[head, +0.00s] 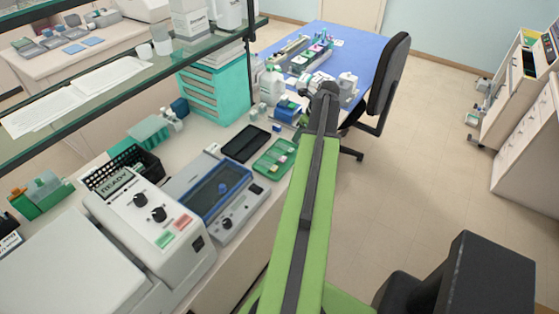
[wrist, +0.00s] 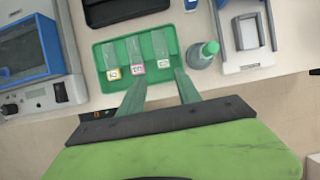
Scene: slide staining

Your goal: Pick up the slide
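A green tray (wrist: 99,74) lies near the bench's front edge in the wrist view. It holds three glass slides side by side: one with a yellow-edged label (wrist: 114,73), one with a pink-red label (wrist: 137,68), and one with a pale label (wrist: 163,64). The green tray also shows in the head view (head: 262,169), left of my arm. My gripper (wrist: 160,76) is open and empty, its two green fingers apart, pointing at the tray's near side. In the picture its fingertips lie just below the middle and right slides. Their height above the tray is unclear.
A green-capped bottle (wrist: 203,55) stands just right of the tray. A dark tray (head: 245,143) lies beyond it, and a blue-framed device (head: 214,191) stands to the left. A grey-white device (wrist: 244,35) is further right.

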